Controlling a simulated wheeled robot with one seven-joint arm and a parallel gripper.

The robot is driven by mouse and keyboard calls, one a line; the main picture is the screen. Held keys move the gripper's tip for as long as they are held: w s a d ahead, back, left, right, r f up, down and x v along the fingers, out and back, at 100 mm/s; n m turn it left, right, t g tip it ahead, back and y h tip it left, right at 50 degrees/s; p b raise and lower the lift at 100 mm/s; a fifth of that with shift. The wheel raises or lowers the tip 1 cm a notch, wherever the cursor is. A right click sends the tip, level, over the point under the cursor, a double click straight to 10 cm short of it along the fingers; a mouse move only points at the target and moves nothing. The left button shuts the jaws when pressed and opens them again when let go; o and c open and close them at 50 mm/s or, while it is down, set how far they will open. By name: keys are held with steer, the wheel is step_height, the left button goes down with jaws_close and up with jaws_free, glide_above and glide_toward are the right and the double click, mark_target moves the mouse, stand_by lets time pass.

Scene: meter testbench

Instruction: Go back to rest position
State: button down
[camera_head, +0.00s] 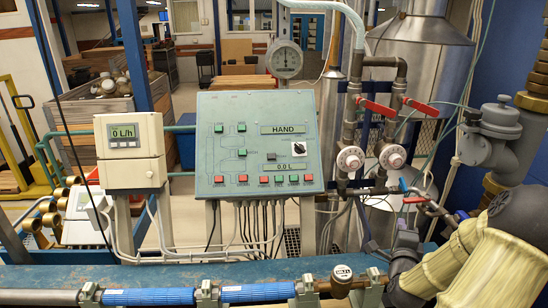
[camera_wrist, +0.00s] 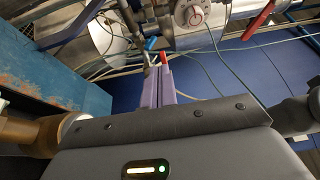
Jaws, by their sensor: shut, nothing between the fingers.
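My gripper (camera_wrist: 159,78) shows in the wrist view as two pale purple fingers side by side, closed together with nothing held between them. A small blue piece and a small red piece show at or just beyond the fingertips; I cannot tell whether they belong to the fingers or the pipework. In the head view my beige-covered arm fills the lower right. My gripper there is small, dark and partly lost among the pipes, so its fingers are hard to make out.
A green control panel (camera_head: 230,150) reading HAND stands mid-bench, beside a flow display (camera_head: 124,136) reading 0 L/h. Red-handled valves (camera_head: 376,107) and round dials (camera_head: 351,158) stand near my arm. A blue pipe (camera_head: 150,297) with a brass meter (camera_head: 342,274) runs along the front.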

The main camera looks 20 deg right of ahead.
steer(key=w+a+f+n+y, duration=0.3)
steer(key=w+a+n+y, duration=0.2)
steer(key=w+a+n, duration=0.3)
steer(key=a+f+n+g+y, duration=0.1)
steer(key=a+n+g, duration=0.1)
steer(key=a, duration=0.5)
steer(key=s+a+f+n+g+y, duration=0.1)
steer(key=a+n+g+y, duration=0.1)
steer(key=a+n, duration=0.3)
steer(key=s+a+f+n+g+y, duration=0.1)
steer(key=a+n, duration=0.3)
steer(key=a, duration=0.5)
steer(key=shift+s+a+f+g+y, duration=0.2)
steer(key=shift+a+g+y, duration=0.15)
steer(key=shift+g+y, duration=0.4)
steer(key=s+a+r+n+g+y, duration=0.1)
steer(key=s+a+n+g, duration=0.3)
steer(key=s+a+n, duration=0.3)
steer(key=s+a, duration=0.2)
steer(key=a, duration=0.1)
steer(key=shift+a+r, duration=0.15)
steer(key=shift+a, duration=0.15)
steer(key=shift+g, duration=0.25)
